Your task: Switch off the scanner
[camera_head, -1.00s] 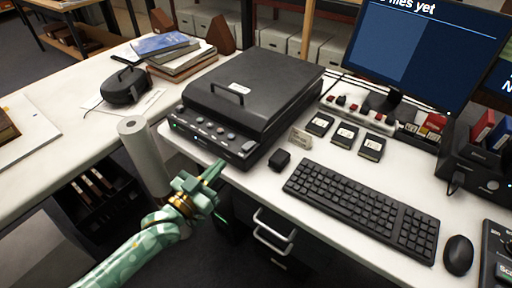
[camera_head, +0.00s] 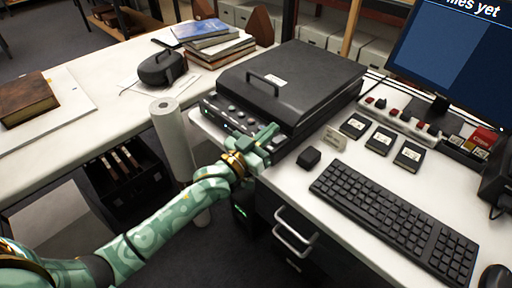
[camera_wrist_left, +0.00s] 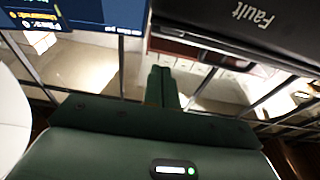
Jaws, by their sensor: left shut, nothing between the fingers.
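The scanner (camera_head: 300,78) is a black flatbed with a closed lid and a handle, standing on the white desk. Its front panel (camera_head: 226,116) carries a row of round buttons and small lights. My left gripper (camera_head: 270,134) is shut and empty, at the right part of this panel, and hides that end of it. I cannot tell whether it touches the panel. In the left wrist view the shut fingers (camera_wrist_left: 163,88) point away from the camera, and a black surface marked "Fault" (camera_wrist_left: 245,28) shows at the upper right. My right gripper is not in view.
A white roll (camera_head: 171,138) stands upright left of the scanner. A small black block (camera_head: 308,158), a keyboard (camera_head: 395,218) and several black cards lie to the right. A power strip (camera_head: 402,118) is behind them. Books (camera_head: 208,42) are stacked at the back left.

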